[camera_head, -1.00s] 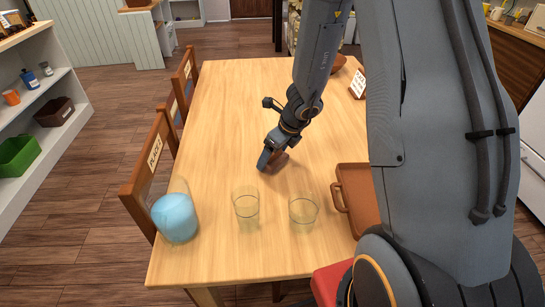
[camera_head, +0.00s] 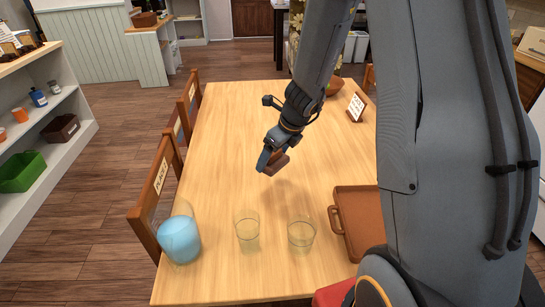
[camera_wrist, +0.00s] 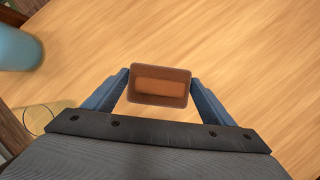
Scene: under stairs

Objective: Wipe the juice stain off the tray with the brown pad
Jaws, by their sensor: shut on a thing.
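My gripper (camera_head: 270,159) is shut on the brown pad (camera_head: 277,163) and holds it above the wooden table, left of the tray. In the wrist view the pad (camera_wrist: 160,86) sits between the two blue fingers, with a raised lighter-brown block in its middle. The brown tray (camera_head: 343,246) with a handle on its left side lies at the table's right edge. Its right part is hidden behind my arm. I cannot make out a juice stain on the part that shows.
Two clear glasses (camera_head: 247,232) (camera_head: 301,233) stand on the near part of the table (camera_head: 225,130). A clear container with blue contents (camera_head: 179,239) stands at the near left corner. A small sign (camera_head: 356,106) and a bowl (camera_head: 333,87) stand farther back. The table's middle is clear.

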